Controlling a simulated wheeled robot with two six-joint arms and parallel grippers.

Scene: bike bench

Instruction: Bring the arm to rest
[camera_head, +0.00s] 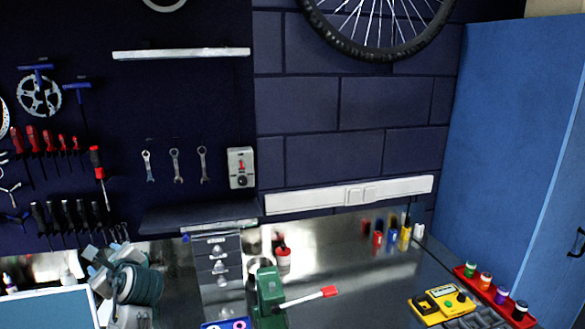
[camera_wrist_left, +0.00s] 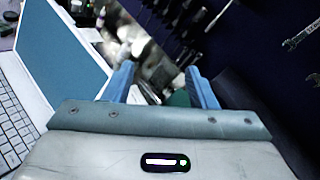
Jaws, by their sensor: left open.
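My left gripper (camera_head: 93,262) is at the lower left of the head view, raised in front of the bench beside the laptop. In the left wrist view its two blue fingers (camera_wrist_left: 160,82) stand apart with nothing between them. The rest of my left arm is mostly cut off by the bottom edge. My right arm and gripper do not show in either view.
A laptop (camera_head: 45,308) is close to the left arm; its blue screen also fills the upper left of the wrist view (camera_wrist_left: 68,60). A drawer unit (camera_head: 216,270), green vise (camera_head: 268,292), yellow multimeter (camera_head: 442,305) and red tray (camera_head: 470,283) stand on the bench. Tools hang behind.

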